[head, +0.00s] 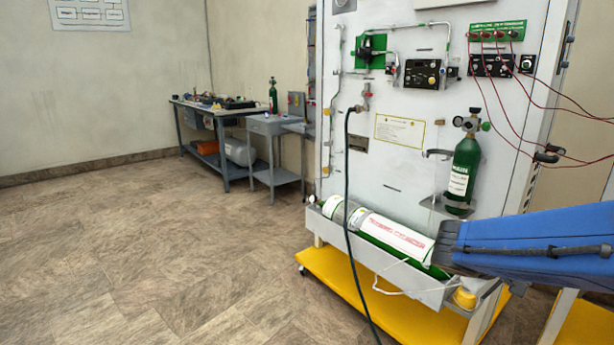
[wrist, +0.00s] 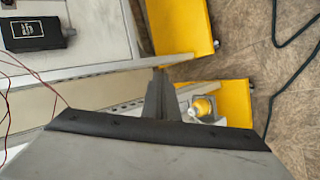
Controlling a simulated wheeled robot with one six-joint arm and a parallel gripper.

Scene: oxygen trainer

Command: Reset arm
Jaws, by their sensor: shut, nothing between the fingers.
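My gripper (wrist: 160,75) shows in the wrist view as dark fingers closed together, with nothing between them. It is over the edge of the trainer's frame, close to a yellow base (wrist: 222,97) and a small yellow-capped part (wrist: 203,107). In the head view my blue arm reaches in from the right, in front of the lower right of the white trainer panel (head: 400,160). The gripper's fingertips cannot be made out in the head view.
A large oxygen cylinder (head: 385,235) lies in a tray on the yellow wheeled base (head: 345,285). A small green cylinder (head: 463,170) hangs on the panel. A black hose (head: 347,190) runs down to the floor. Open floor (head: 150,240) lies left; workbenches stand behind.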

